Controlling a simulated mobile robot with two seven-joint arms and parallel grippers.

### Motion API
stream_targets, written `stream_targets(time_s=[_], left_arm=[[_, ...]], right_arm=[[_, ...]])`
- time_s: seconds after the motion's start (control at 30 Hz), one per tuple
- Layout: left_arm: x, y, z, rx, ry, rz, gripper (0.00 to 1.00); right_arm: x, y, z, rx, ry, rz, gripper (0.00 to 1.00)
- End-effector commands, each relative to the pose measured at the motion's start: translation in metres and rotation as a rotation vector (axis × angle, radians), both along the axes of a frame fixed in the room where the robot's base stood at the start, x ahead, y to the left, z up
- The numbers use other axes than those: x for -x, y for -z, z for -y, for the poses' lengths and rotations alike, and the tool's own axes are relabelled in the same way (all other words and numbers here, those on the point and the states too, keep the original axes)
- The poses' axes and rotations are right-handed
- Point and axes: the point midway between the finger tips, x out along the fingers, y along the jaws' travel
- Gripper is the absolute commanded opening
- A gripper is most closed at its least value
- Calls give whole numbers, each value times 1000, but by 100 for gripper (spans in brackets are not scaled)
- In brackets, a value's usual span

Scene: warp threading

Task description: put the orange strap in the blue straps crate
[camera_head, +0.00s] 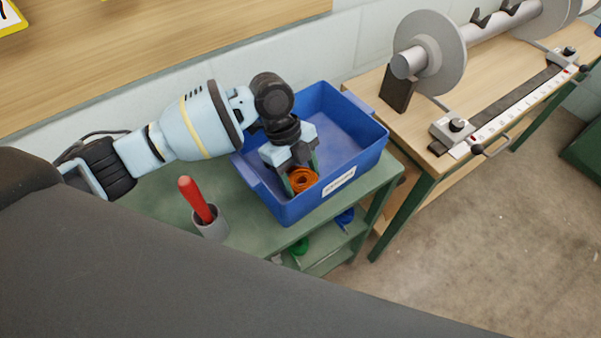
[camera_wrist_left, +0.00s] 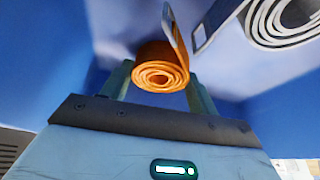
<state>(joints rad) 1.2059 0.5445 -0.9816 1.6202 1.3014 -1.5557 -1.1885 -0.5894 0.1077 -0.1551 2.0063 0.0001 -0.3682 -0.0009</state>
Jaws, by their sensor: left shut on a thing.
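The orange strap (camera_head: 303,180), rolled into a coil, is between the fingers of my left gripper (camera_head: 301,184). In the left wrist view the orange strap (camera_wrist_left: 160,76) shows its spiral end and a loose end with a metal piece, with a green finger on each side. My left gripper is shut on it, pointing down inside the blue straps crate (camera_head: 366,155), near its front wall. I cannot tell whether the strap touches the crate floor. My right gripper is not in view.
A grey rolled strap (camera_wrist_left: 285,20) shows at upper right in the left wrist view. The crate stands on a green table (camera_head: 245,226) beside a grey cup (camera_head: 211,224) with a red-handled tool (camera_head: 196,202). A wooden bench with a warping roller (camera_head: 425,55) stands right.

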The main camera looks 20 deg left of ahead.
Motion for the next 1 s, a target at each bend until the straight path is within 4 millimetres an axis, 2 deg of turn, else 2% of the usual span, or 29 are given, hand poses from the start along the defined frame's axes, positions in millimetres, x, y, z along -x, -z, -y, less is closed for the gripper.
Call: stream_targets(time_s=[0.03, 0.07, 0.2, 0.47, 0.63, 0.77, 1.0], left_arm=[[0, 2, 0, 0, -1, -2, 35], [0, 2, 0, 0, 0, 0, 64], [0, 1, 0, 0, 0, -1, 81], [0, 1, 0, 0, 0, -1, 81], [-2, -9, -3, 0, 0, 1, 81], [-6, -28, -10, -1, -1, 3, 81], [-14, -73, -26, 0, -1, 2, 81]], right_arm=[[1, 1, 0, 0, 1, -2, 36], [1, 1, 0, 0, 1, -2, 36], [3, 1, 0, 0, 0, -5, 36], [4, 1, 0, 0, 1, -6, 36], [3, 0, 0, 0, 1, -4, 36], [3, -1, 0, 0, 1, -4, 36], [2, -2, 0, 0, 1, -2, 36]])
